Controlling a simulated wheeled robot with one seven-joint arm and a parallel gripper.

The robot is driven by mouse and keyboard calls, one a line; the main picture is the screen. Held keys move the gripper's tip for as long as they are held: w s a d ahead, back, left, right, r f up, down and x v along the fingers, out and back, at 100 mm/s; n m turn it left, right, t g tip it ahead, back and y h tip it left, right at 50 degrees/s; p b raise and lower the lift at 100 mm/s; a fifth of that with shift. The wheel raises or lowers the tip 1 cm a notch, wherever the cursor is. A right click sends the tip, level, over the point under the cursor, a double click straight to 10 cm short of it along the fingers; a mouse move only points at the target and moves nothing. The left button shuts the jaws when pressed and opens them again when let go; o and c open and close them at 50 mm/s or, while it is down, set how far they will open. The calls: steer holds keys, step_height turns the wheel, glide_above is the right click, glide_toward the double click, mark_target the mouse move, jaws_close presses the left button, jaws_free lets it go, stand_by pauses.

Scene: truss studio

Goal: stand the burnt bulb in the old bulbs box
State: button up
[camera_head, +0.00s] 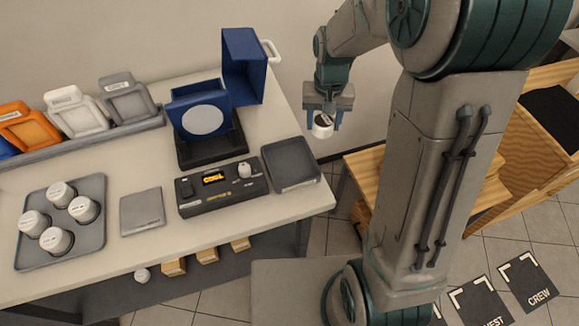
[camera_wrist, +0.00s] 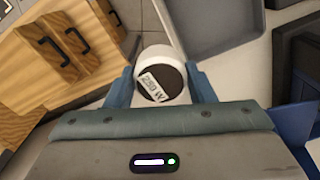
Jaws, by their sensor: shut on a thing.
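My gripper (camera_head: 322,112) is shut on a white round bulb (camera_head: 322,130), held in the air past the table's right end. In the wrist view the bulb (camera_wrist: 160,58) sits between the two blue fingers of my gripper (camera_wrist: 161,84); its dark round face carries a "250 W" label. On the table, an empty dark grey tray (camera_head: 290,163) lies below and left of the gripper in the picture. I cannot read any label that marks the old bulbs box, so I cannot tell which container it is.
A grey tray (camera_head: 97,236) holds several white round pieces. An open blue lamp housing (camera_head: 244,65) stands behind. Wooden furniture (camera_wrist: 60,50) stands right of the table.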

steer(key=s+a+r+m+b, duration=0.1)
steer(key=s+r, duration=0.1)
steer(key=s, duration=0.5)
steer(key=s+a+r+b, duration=0.1)
steer(key=s+r+b, duration=0.1)
steer(key=s, duration=0.6)
steer(key=p, duration=0.2)
glide_above(290, 166)
step_height(290, 166, down, 7)
steer(key=shift+s+f, duration=0.1)
steer(key=shift+f, duration=2.15)
steer(key=shift+f, duration=0.15)
steer(key=o, duration=1)
